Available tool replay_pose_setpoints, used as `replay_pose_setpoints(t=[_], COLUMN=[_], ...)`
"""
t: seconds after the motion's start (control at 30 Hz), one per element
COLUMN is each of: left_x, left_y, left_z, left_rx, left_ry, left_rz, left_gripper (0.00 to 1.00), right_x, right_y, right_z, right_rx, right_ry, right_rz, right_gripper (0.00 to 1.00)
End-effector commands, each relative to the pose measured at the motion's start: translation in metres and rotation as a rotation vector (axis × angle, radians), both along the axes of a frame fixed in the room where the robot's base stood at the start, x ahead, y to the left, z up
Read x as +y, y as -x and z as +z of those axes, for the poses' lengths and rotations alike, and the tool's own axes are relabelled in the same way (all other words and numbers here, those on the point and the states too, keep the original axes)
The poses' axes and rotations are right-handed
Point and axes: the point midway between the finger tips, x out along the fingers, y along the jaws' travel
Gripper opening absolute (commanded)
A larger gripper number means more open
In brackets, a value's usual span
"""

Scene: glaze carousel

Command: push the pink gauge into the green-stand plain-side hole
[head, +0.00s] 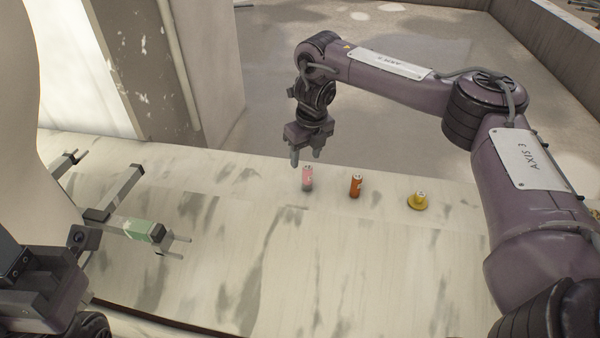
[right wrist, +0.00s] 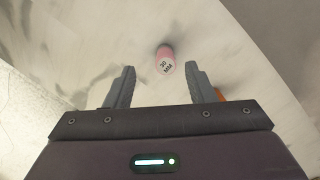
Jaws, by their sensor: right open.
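The pink gauge (head: 307,180) stands upright on the pale marbled top in the head view. My right gripper (head: 307,156) is open and empty, just above and behind the gauge, pointing down. Its two spread fingers also show in the right wrist view (right wrist: 160,82). A green block (head: 141,229) sits on a grey arm-like fixture at the left. Its hole and plain side cannot be made out. My left gripper's fingers are not visible.
An orange piece (head: 356,186) and a yellow wide-based piece (head: 419,202) stand to the right of the pink gauge. Grey prongs and bars (head: 122,187) stick out at the left. The top between the green block and the pink gauge is clear.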

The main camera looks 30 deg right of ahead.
Motion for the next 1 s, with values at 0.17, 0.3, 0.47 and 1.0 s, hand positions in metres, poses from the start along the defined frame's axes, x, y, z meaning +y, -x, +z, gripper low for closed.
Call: replay_pose_setpoints(t=[0.17,0.3,0.47,1.0], left_x=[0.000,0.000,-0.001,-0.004], left_y=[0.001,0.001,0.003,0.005], left_z=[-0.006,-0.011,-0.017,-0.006], left_rx=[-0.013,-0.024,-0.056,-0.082], left_ry=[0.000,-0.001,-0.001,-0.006], left_rz=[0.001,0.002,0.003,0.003], left_gripper=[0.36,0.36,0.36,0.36], right_x=[-0.001,-0.003,-0.008,-0.007], right_y=[-0.001,-0.003,-0.002,-0.005], right_z=[-0.021,-0.037,-0.064,-0.077], right_rx=[0.003,0.002,0.001,0.000], right_ry=[0.003,0.002,0.001,0.000], right_rz=[0.001,0.000,0.000,-0.001], right_gripper=[0.50,0.50,0.50,0.35])
